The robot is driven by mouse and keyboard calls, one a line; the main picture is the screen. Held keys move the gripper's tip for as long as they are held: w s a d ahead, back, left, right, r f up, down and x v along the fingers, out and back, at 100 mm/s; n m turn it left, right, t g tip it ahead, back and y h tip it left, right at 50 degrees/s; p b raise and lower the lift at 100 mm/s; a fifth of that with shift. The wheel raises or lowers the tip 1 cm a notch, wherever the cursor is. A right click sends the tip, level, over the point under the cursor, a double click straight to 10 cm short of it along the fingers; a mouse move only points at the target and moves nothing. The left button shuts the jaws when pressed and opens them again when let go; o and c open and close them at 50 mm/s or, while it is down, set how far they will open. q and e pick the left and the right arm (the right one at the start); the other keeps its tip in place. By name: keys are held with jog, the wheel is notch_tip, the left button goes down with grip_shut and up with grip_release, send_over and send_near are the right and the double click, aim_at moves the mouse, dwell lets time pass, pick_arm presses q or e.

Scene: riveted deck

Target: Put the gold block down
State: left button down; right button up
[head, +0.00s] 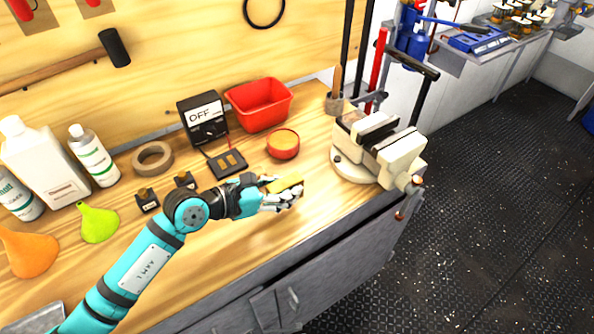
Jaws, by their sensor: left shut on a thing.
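The gold block (286,184) is a small yellow bar in the head view, right of the middle of the workbench. My left gripper (290,197) is shut on it. The arm comes in from the lower left over the wooden bench top (250,232). The block seems to be held a little above the wood, but the exact height is hard to tell. The fingers hide part of its underside. My right gripper is not in view.
A vise (378,150) is at the right. Bare wood lies around the gripper, near the front edge.

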pick_arm(q)
jog(key=s, duration=0.1)
jog(key=s+a, duration=0.1)
jog(key=s, duration=0.2)
jog(key=shift+a+r, duration=0.3)
jog(key=shift+a, duration=0.05)
jog(key=w+a+v, duration=0.1)
jog(key=w+v, duration=0.1)
jog(key=v, duration=1.2)
jog(key=shift+w+a+r, duration=0.25)
jog(key=shift+a+r, duration=0.2)
jog(key=shift+r, duration=0.05)
